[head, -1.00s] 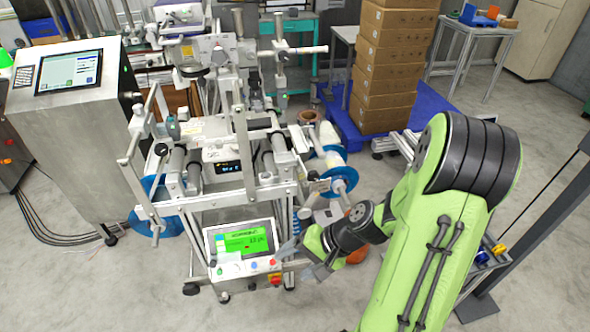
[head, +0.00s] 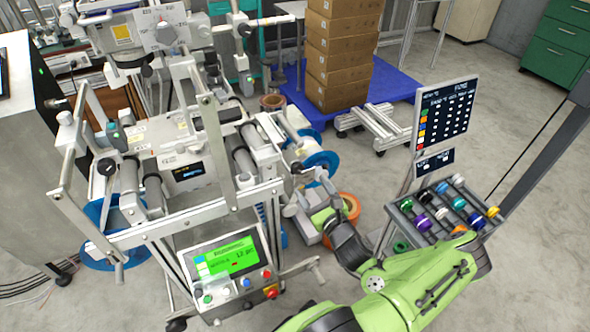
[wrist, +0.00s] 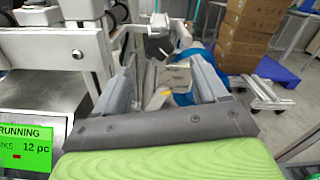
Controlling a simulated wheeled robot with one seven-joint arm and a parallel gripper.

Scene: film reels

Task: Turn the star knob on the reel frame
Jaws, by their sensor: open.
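The reel frame (head: 226,190) is a light metal machine with rollers at the left and centre of the head view. A small dark knob (head: 296,168) sits at its right side by a blue-flanged reel (head: 322,166); I cannot tell whether it is the star knob. Another black round knob (head: 106,166) is on its left side. My gripper (head: 300,208) is low at the frame's right side, below that reel, partly hard to make out. In the wrist view my gripper (wrist: 162,72) has its two fingers apart with nothing held between them. A crank-like part (wrist: 158,22) shows beyond them.
A control panel with a green screen (head: 232,258) stands in front, left of my gripper. A rack of coloured spools (head: 445,217) is at the right. Cardboard boxes (head: 342,60) stand on a blue pallet (head: 393,84) behind.

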